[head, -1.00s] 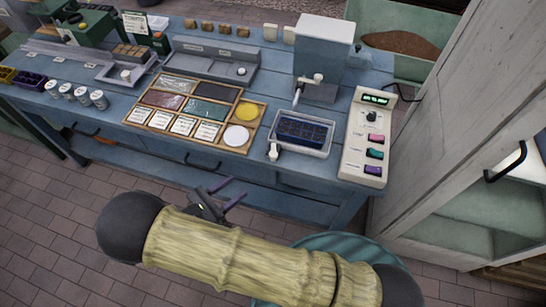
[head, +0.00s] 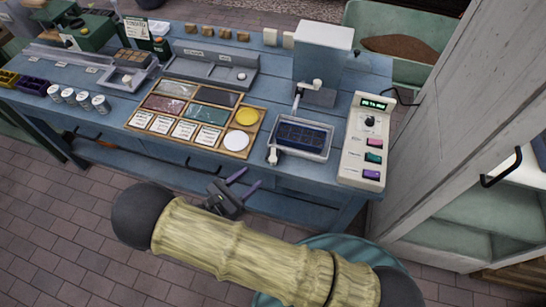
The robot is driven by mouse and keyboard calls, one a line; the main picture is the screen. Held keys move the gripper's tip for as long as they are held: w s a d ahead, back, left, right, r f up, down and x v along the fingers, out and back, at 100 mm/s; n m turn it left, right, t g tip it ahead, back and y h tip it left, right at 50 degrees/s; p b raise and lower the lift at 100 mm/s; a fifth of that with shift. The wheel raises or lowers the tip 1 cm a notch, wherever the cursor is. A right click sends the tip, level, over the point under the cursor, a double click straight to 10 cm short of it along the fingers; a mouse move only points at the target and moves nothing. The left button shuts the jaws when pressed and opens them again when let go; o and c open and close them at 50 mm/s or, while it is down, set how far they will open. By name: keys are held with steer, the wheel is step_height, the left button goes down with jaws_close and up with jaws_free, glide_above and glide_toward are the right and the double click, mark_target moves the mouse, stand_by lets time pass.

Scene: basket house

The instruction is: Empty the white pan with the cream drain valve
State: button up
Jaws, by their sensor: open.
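A white pan (head: 325,152) stands near the front right of the blue bench, with a dark blue celled tray (head: 302,134) inside it. A cream drain valve (head: 273,156) sticks out at the pan's front left corner. Whether the valve is open or closed is too small to tell. My gripper (head: 247,180) is open and empty, in front of the bench's front edge. Its two purple fingers point up and right, below and left of the valve and apart from it.
A tank with a tap (head: 318,50) stands behind the pan. A cream control box (head: 364,143) with coloured buttons is to its right. A wooden sorting tray (head: 201,115) lies to its left. A cabinet (head: 470,130) stands at the right.

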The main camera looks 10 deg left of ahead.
mark_target(273, 160)
steer(key=p+x, duration=0.2)
steer(key=x, duration=0.8)
steer(key=shift+d, duration=0.1)
steer(key=c, duration=0.9)
